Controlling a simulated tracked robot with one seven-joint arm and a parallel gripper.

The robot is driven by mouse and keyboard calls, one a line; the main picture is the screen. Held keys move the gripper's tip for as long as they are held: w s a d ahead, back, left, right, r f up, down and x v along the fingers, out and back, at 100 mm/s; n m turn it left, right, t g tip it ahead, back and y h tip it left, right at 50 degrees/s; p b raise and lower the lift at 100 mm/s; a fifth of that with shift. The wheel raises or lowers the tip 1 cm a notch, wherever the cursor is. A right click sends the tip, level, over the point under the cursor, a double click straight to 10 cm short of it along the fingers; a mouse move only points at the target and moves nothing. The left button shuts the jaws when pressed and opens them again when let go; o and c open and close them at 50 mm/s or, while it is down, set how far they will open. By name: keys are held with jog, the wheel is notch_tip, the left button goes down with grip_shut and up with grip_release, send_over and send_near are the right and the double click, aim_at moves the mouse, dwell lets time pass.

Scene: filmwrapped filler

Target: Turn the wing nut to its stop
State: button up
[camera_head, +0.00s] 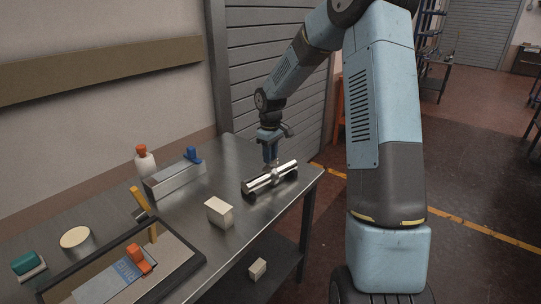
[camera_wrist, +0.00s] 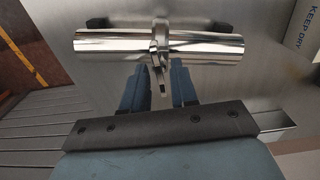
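A shiny metal pipe (camera_head: 257,185) lies across dark supports near the right end of the steel table. In the wrist view, the pipe (camera_wrist: 205,45) runs left to right. A metal clamp (camera_wrist: 160,35) goes around its middle, and a thin shiny tab, seemingly the wing nut (camera_wrist: 160,75), sticks out from it towards me. In the wrist view, my gripper's blue fingers (camera_wrist: 158,80) stand apart on either side of the tab. I see a gap there, but cannot tell whether either finger touches it.
A long metal box with a blue knob (camera_head: 175,181), a white bottle with an orange cap (camera_head: 146,164) and a pale block (camera_head: 219,213) stand further left. A dark-rimmed tray (camera_head: 178,281) is at the front. The table's right edge is close to the pipe.

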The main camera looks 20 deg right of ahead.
jog(key=shift+o, duration=0.4)
jog(key=shift+r, duration=0.1)
notch_tip(320, 180, up, 14)
jog(key=shift+f, duration=0.25)
dwell(0.3)
jog(key=s+r+m+t, duration=0.1)
jog(key=s+r, duration=0.3)
jog(key=s, duration=0.3)
jog(key=s+a+r+m+t+h, duration=0.1)
jog(key=s+r+m, duration=0.15)
jog(key=s, duration=0.35)
jog(key=s+r+t, duration=0.1)
jog(key=s+r, duration=0.3)
jog(key=s, duration=0.3)
jog(key=s+d+m+t+y, duration=0.1)
jog(key=s+m, duration=0.3)
jog(key=s, duration=1.3)
jog(key=shift+f+t, duration=0.2)
jog(key=shift+t, duration=0.6)
